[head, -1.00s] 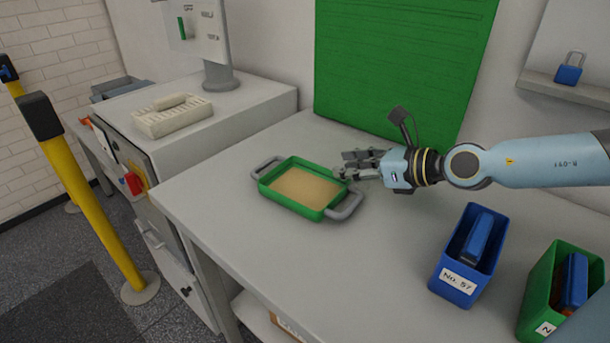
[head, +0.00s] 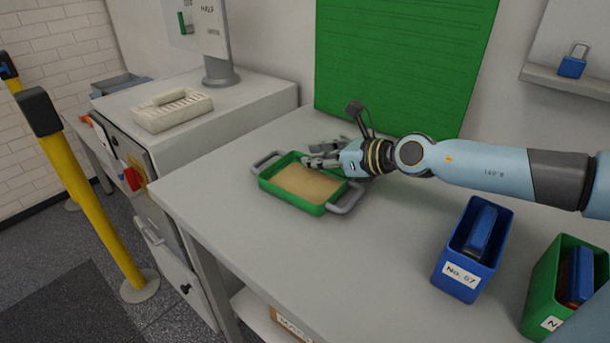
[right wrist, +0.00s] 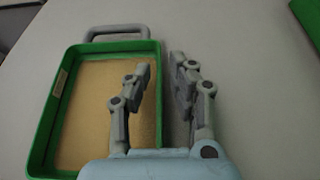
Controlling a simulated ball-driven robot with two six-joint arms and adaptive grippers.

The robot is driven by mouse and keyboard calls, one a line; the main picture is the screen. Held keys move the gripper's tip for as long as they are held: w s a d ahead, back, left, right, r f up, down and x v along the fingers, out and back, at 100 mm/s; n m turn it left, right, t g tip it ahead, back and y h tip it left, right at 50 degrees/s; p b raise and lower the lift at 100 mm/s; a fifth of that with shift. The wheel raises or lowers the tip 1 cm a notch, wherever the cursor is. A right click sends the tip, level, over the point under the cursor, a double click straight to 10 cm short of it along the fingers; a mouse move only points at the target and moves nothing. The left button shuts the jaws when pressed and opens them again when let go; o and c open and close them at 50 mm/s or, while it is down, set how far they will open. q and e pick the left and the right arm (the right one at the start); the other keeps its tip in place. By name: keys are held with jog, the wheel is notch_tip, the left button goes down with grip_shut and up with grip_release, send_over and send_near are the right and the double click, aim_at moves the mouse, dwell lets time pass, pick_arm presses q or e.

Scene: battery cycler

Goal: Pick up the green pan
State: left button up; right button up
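The green pan (head: 285,200) sits flat on the grey table, with a sand-coloured filling and a grey handle at each end. It also shows in the right wrist view (right wrist: 38,125), at the left, with its far handle at the top. My right gripper (head: 312,153) is over the pan's back edge. In the right wrist view my right gripper (right wrist: 162,72) is open, with one finger over the filling and the other outside the pan's right wall. The wall between the fingers is partly hidden. Nothing is held. My left gripper is not in view.
A blue bin (head: 456,285) and a green bin (head: 540,303), each holding a blue padlock-like item, stand at the table's right. A green board (head: 400,60) stands behind the table. The table in front of the pan is clear.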

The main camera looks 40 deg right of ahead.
grip_shut()
